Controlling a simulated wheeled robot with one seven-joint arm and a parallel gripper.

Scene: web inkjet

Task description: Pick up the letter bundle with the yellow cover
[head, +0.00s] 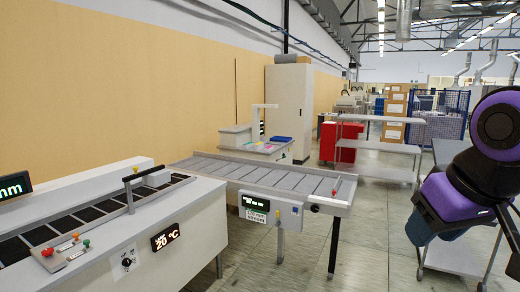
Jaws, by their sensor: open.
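I cannot make out a letter bundle with a yellow cover in the head view. Several small coloured patches, some yellowish, lie on a far white machine (238,139) beyond the roller conveyor; they are too small to tell what they are. A blue item (281,139) sits beside them. Black and purple links of my arm show at the right edge. My gripper is not in view.
A grey roller conveyor (262,174) crosses the middle. A white machine (190,236) with a dark belt and buttons fills the lower left. A metal shelf trolley (376,147) and red cabinet (349,146) stand beyond. Tiled floor (365,235) is open right of the conveyor.

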